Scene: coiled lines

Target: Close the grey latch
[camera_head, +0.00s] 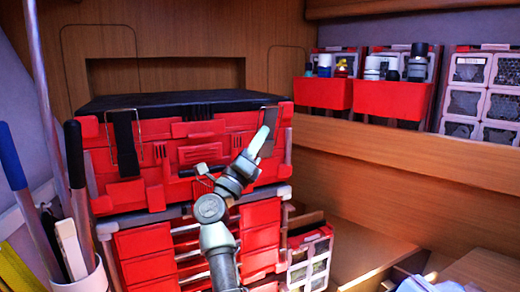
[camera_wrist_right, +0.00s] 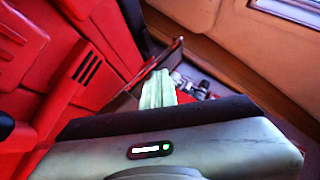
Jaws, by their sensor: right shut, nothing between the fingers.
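A red toolbox with a black lid (camera_head: 190,100) stands on a stack of red drawers. A dark latch (camera_head: 124,135) with a wire loop hangs on the left of its front. A second, greyer latch (camera_head: 271,118) is at the right end of the front, partly hidden by my right gripper. I cannot tell from these views whether it is fastened. My right gripper (camera_head: 259,139) is shut and empty, its pale fingertips pointing up in front of that latch. Its fingers also show in the right wrist view (camera_wrist_right: 158,90), beside the red box front. My left gripper is not in view.
Red drawers (camera_head: 145,255) and an open-sided organiser (camera_head: 308,262) stand below the toolbox. Poles and tools stand in a white holder (camera_head: 88,278) at the left. Red bins (camera_head: 392,98) with bottles sit on a wooden shelf at the right. The wooden surface at lower right is partly clear.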

